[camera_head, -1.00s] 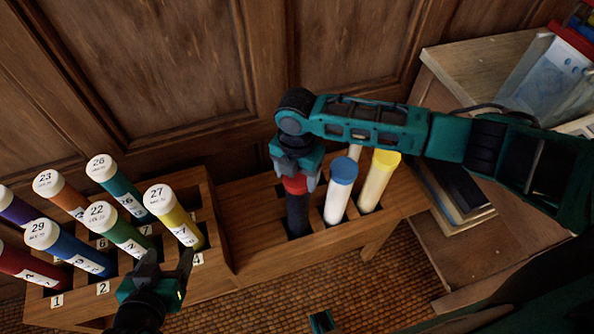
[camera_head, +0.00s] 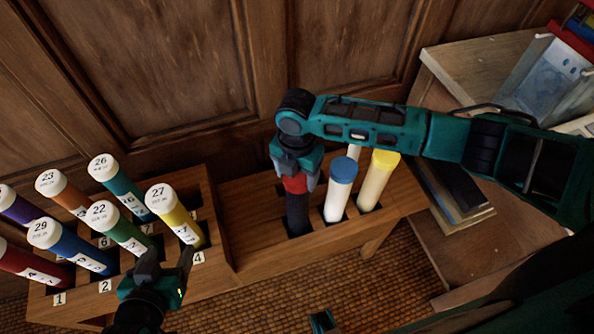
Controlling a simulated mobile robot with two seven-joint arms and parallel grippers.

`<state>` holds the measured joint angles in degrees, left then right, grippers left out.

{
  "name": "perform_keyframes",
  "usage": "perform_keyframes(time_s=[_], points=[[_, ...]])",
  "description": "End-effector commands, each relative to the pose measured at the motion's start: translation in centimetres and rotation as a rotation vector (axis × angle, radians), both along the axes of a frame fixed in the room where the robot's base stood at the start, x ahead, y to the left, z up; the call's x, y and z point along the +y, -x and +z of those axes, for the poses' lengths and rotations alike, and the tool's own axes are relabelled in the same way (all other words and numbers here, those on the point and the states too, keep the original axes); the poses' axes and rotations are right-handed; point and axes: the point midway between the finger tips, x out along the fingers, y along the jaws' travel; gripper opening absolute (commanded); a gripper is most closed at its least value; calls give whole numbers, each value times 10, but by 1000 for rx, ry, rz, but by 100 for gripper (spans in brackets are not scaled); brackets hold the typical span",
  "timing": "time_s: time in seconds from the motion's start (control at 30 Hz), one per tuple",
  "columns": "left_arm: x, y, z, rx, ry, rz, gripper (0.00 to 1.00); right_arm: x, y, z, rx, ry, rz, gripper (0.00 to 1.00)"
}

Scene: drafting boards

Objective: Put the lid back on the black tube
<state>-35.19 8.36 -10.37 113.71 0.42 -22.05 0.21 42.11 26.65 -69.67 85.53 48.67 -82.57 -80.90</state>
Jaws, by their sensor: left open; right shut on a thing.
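The black tube (camera_head: 298,214) stands upright in a slot of the wooden rack on the right. A red lid (camera_head: 295,184) is at its top end, between the fingers of my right gripper (camera_head: 295,178). My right gripper is shut on the red lid, pointing down from above. The lid meets the tube's top in this view; I cannot tell how far it is seated. My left gripper (camera_head: 168,262) is open and empty, in front of the numbered tubes on the left.
The left rack (camera_head: 215,262) holds several numbered, white-capped tubes. A wooden cabinet (camera_head: 470,70) stands at right; wall panelling is behind.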

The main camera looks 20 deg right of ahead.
Motion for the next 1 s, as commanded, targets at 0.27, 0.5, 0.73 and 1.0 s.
perform_keyframes(time_s=[0.27,0.5,0.73,1.0], points=[[0,0,0,0,0,0,68,0,0,0,0,0,0,76],[0,0,0,0,0,0,68,0,0,0,0,0,0,99],[0,0,0,0,0,0,68,0,0,0,1,1,0,100],[0,0,3,0,0,0,68,0,0,3,0,0,-1,100]])
